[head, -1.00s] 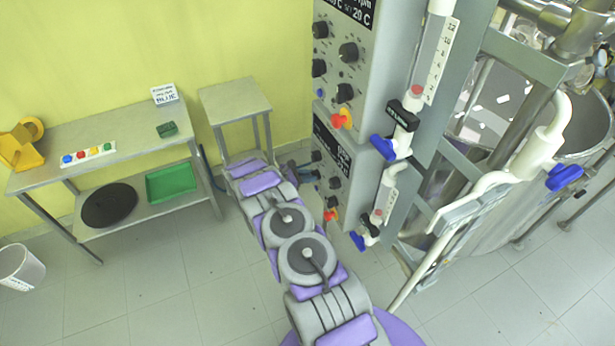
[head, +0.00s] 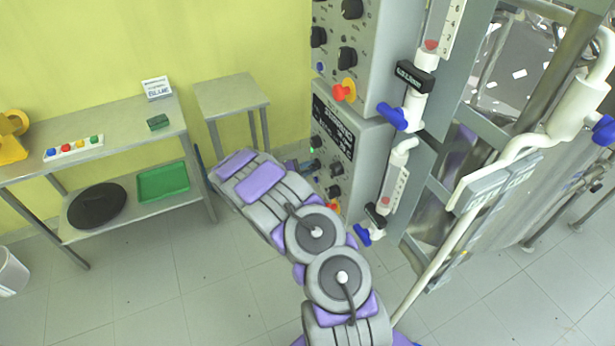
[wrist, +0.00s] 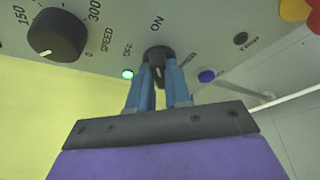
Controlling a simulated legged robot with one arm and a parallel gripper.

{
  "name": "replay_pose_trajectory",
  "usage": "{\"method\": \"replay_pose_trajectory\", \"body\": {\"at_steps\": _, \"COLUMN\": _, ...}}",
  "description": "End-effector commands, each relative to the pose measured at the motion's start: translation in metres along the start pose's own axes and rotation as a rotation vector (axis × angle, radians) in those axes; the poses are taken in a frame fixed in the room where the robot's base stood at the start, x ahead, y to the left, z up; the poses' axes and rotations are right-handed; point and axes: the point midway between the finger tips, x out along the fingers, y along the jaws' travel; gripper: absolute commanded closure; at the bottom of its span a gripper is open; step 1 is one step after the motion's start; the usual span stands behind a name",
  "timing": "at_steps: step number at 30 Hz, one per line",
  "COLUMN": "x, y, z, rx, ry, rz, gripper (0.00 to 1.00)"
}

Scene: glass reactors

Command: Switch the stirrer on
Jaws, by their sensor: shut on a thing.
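The stirrer's control box (head: 345,135) is the lower grey panel on the right in the head view, with black knobs and a red button on a yellow base. In the wrist view, a black ON/OFF switch knob (wrist: 157,53) sits between the printed words OFF and ON. My gripper (wrist: 159,88) is shut on this knob with its blue fingers on either side. A green lamp (wrist: 127,74) beside the knob is lit, and a larger SPEED knob (wrist: 57,34) is at the upper left.
A second control box (head: 365,50) sits above. White pipes with blue valve handles (head: 392,116) stand close right of the panel, before a metal reactor frame. A small empty table (head: 232,96) is behind my arm.

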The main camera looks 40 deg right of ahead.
Motion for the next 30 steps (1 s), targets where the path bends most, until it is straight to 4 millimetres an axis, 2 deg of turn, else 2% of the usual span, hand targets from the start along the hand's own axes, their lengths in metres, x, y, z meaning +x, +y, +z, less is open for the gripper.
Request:
{"method": "replay_pose_trajectory", "body": {"at_steps": 12, "x": 0.0006, "y": -0.0045, "z": -0.0015, "rx": 0.139, "ry": 0.000, "rz": 0.056, "gripper": 1.00}}
{"method": "replay_pose_trajectory", "body": {"at_steps": 28, "x": 0.0001, "y": -0.0045, "z": -0.0008, "rx": 0.156, "ry": 0.001, "rz": 0.059, "gripper": 1.00}}
{"method": "replay_pose_trajectory", "body": {"at_steps": 29, "x": 0.0001, "y": -0.0046, "z": -0.0008, "rx": 0.156, "ry": 0.001, "rz": 0.059, "gripper": 0.79}}
{"method": "replay_pose_trajectory", "body": {"at_steps": 30, "x": 0.0001, "y": -0.0046, "z": -0.0008, "rx": 0.155, "ry": 0.001, "rz": 0.059, "gripper": 0.75}}
